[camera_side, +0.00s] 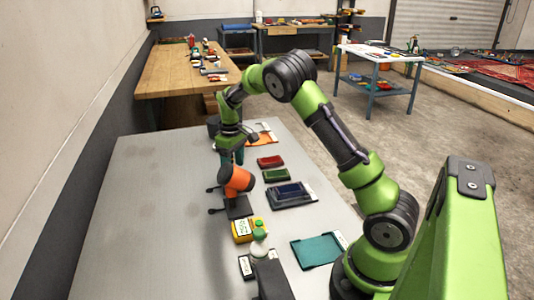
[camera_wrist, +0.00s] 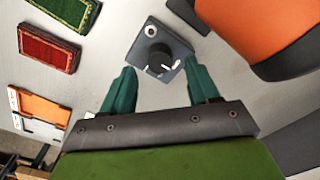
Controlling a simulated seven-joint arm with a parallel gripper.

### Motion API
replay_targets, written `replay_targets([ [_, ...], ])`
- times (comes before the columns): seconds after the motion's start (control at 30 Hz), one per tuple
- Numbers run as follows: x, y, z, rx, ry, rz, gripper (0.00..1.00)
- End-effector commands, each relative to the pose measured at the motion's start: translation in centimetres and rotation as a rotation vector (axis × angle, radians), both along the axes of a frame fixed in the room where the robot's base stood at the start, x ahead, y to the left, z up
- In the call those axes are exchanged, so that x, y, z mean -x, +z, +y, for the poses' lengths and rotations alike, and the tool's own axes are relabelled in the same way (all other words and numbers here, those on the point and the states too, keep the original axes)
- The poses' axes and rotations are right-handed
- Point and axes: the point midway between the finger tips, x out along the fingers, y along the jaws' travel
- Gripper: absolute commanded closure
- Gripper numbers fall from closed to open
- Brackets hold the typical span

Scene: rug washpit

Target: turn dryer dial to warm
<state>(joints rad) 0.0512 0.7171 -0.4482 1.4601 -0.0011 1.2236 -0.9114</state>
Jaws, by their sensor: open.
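In the wrist view, a grey dial box (camera_wrist: 143,47) with a round black knob (camera_wrist: 158,57) lies on the table just beyond my fingertips. Small white marks show by the knob, too small to read. A round white spot is near the box's far corner. My gripper (camera_wrist: 158,70) is open, its two teal fingers on either side of the box's near part; I cannot tell whether they touch it. An orange dryer-like body (camera_wrist: 270,25) is at upper right. In the side view, my gripper (camera_side: 232,156) is low behind the orange body (camera_side: 237,180), and the dial box is hidden.
A yellow box (camera_side: 243,231) and a teal mat (camera_side: 318,250) are nearer the camera. The grey table's left side (camera_side: 145,215) is clear.

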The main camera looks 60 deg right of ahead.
Motion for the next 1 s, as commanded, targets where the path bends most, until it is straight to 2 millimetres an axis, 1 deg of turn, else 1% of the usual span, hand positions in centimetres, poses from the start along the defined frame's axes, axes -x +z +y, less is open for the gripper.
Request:
replay_targets([
  [0.03,0.1,-0.9,0.0,0.000,0.000,0.004,0.40],
  [0.2,0.0,-2.4,0.0,0.000,0.000,0.001,0.40],
  [0.33,0.0,-2.8,0.0,0.001,0.000,0.000,0.40],
  [0.57,0.0,-2.8,0.0,0.000,0.000,0.000,0.40],
  [0.9,0.0,-2.8,0.0,0.000,0.000,0.000,0.92],
  [0.93,0.0,-2.8,0.0,0.000,0.000,0.000,0.96],
  [1.0,0.0,-2.8,0.0,0.000,-0.001,0.000,0.96],
])
